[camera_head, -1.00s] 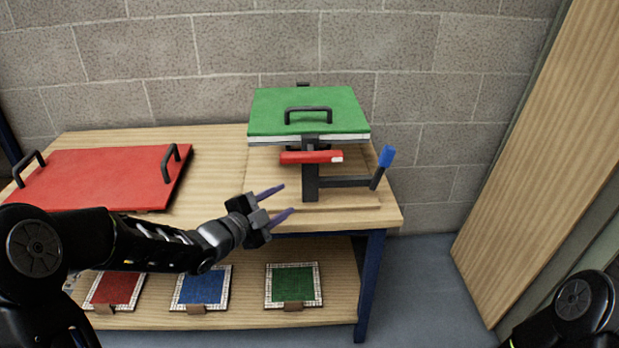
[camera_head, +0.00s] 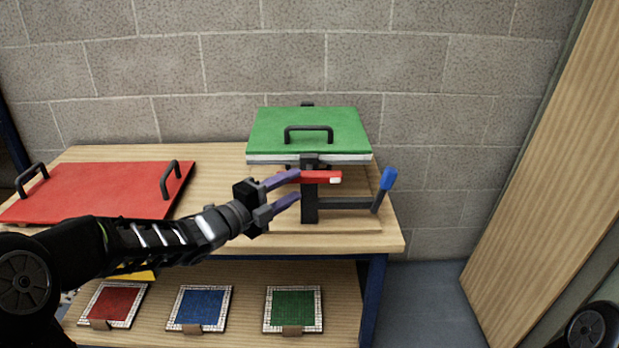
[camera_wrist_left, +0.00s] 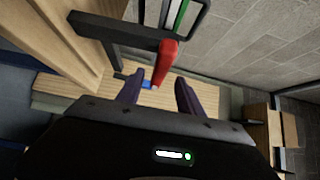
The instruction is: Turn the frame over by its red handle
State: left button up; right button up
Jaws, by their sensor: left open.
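The frame holds a green panel (camera_head: 340,120) with a black handle on top and lies level on a dark stand (camera_head: 309,208). Its red handle (camera_head: 322,177) with a pale end sticks out sideways below the panel's front edge. A blue-tipped lever (camera_head: 388,179) rises at the stand's right. My left gripper (camera_head: 290,186) is open beside the red handle's left end, its upper finger overlapping that end in the head view. In the left wrist view the red handle (camera_wrist_left: 165,64) reaches toward the gap between the open fingers (camera_wrist_left: 160,92). Contact cannot be told. My right gripper is out of view.
A red panel (camera_head: 100,190) with two black handles lies at the table's left. Red (camera_head: 112,303), blue (camera_head: 199,307) and green (camera_head: 293,308) mosaic tiles lie on the lower shelf. A tall wooden board (camera_head: 545,190) leans at the right.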

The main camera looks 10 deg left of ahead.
aim_at(304, 181)
pick_arm(q)
jog(key=x, duration=0.6)
jog(key=shift+c, duration=0.2)
grip_shut()
dwell(1.2)
